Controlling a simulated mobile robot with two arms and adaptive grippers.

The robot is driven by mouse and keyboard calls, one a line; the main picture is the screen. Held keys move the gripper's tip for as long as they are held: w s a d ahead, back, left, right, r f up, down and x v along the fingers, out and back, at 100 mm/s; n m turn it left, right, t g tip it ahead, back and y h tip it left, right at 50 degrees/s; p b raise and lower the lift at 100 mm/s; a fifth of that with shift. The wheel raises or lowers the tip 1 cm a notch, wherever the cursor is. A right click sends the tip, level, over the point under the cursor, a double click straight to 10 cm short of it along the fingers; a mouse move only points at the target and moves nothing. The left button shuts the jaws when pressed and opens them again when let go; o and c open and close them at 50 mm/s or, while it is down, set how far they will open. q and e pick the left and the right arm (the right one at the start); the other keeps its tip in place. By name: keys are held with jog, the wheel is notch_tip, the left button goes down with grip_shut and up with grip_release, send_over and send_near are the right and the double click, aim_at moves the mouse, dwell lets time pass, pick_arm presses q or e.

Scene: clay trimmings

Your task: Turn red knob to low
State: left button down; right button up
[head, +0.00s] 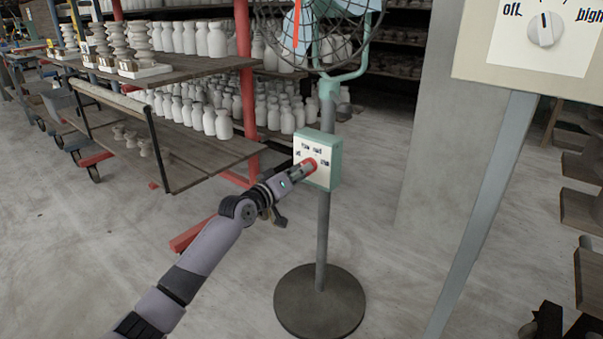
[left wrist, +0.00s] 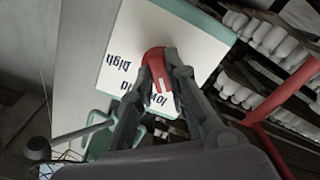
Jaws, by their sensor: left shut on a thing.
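The red knob (head: 310,164) is on the front of a small pale green control box (head: 333,160) on the fan's pole. Printed labels arc above the knob on the white panel. My left gripper (head: 302,171) reaches the knob from the lower left and is shut on it. In the left wrist view the red knob (left wrist: 157,60) sits between the two dark fingers (left wrist: 156,72). A pale stripe shows on the knob, but the fingers partly cover it and the labels, so its exact setting is hard to read. My right gripper cannot be clearly made out.
A fan (head: 318,25) tops the pole, above a round dark base (head: 320,302). Another panel with a white knob (head: 545,29) stands at the upper right. Shelves of white bottles (head: 190,120) stand behind. Dark shapes, possibly mine, show at the lower right.

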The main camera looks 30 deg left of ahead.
pick_arm(q)
jog(key=shift+f+m, duration=0.1)
jog(key=shift+m, duration=1.4)
jog(key=c, duration=1.6)
grip_release()
jog(key=s, duration=0.8)
jog(key=s+a, duration=0.1)
jog(key=s, duration=0.3)
